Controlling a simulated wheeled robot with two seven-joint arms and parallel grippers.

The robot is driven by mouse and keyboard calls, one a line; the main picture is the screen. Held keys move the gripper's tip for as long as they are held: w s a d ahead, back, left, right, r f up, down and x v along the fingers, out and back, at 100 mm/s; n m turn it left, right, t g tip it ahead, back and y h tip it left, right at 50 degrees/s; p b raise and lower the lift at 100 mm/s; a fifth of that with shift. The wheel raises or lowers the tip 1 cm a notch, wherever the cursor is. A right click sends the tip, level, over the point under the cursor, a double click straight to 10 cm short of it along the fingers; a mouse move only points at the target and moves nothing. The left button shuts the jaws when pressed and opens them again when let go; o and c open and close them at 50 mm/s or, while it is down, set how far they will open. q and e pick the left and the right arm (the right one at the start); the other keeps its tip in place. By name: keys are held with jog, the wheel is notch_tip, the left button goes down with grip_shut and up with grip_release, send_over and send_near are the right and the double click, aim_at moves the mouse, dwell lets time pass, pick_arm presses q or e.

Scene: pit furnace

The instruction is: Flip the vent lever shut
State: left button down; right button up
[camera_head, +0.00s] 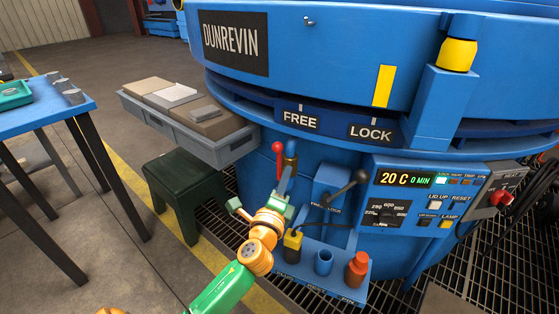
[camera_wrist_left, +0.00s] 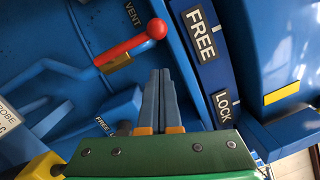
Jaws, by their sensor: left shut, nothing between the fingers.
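The vent lever is a red handle (camera_head: 277,150) with a red ball end, standing upright on the blue furnace body. In the left wrist view the lever (camera_wrist_left: 130,45) runs from a brass fitting (camera_wrist_left: 117,63) to its ball, beside a VENT label (camera_wrist_left: 110,25). My left gripper (camera_head: 287,170) is close to the lever, to its right and slightly below the ball in the head view. In the left wrist view its fingers (camera_wrist_left: 158,75) are shut together and empty, with a visible gap to the red handle. My right gripper is out of view.
A black-knobbed FREE/LOCK lever (camera_head: 360,177) stands right of my left gripper. A blue holder (camera_head: 300,270) with yellow, blue and red items sits below. A control panel (camera_head: 420,195) is at right, a green stool (camera_head: 185,190) and grey tray (camera_head: 235,145) at left.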

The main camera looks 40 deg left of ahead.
aim_at(279, 161)
pick_arm(q)
jog(key=w+a, duration=0.1)
jog(key=a, duration=0.1)
jog(key=w+a+r, duration=0.1)
jog(key=w+a, duration=0.1)
jog(key=shift+r, duration=0.2)
jog(key=shift+p, duration=0.35)
